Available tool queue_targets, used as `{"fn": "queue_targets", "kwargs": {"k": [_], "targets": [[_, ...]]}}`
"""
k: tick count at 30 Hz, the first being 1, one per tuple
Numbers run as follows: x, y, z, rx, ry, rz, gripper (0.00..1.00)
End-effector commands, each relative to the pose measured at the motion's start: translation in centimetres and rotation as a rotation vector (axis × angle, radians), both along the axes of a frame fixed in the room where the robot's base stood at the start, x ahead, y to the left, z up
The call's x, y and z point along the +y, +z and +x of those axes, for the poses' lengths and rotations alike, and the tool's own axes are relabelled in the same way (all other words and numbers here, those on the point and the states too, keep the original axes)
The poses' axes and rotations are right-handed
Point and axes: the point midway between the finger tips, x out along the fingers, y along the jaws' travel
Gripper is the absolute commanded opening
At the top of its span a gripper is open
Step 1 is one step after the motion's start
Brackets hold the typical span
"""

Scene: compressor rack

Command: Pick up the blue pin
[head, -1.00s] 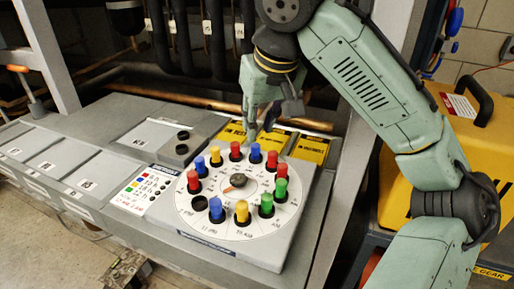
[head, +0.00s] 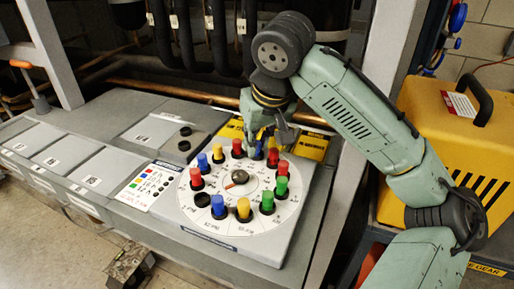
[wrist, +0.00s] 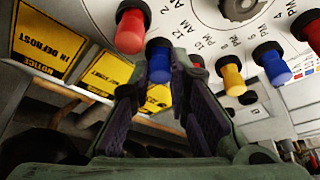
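The round white dial (head: 240,220) holds blue, red, yellow and green pins in a ring. A blue pin (head: 257,153) stands at its far side, beneath my gripper (head: 262,142) and partly covered by it. In the wrist view this blue pin (wrist: 158,62) shows between the tips of my gripper (wrist: 157,78), whose fingers are apart on either side of it. I cannot tell whether they touch it. Other blue pins stand at the far left (head: 203,161) and near front (head: 218,206) of the dial.
Red pins stand close on both sides of it, one at the left (head: 237,148) and one at the right (head: 272,157). Yellow notice plates (head: 311,146) lie behind the dial. A yellow case (head: 450,120) stands at the right. The grey panels (head: 80,170) at the left are mostly clear.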

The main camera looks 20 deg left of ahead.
Motion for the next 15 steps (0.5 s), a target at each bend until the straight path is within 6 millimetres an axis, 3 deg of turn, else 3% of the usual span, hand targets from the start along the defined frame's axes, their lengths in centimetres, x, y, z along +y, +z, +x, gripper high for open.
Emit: {"fn": "queue_targets", "kwargs": {"k": [4,15], "targets": [[0.0,0.02,0.0,0.0,0.0,0.0,0.01],[0.03,0.55,0.03,0.0,-0.001,0.001,0.01]]}}
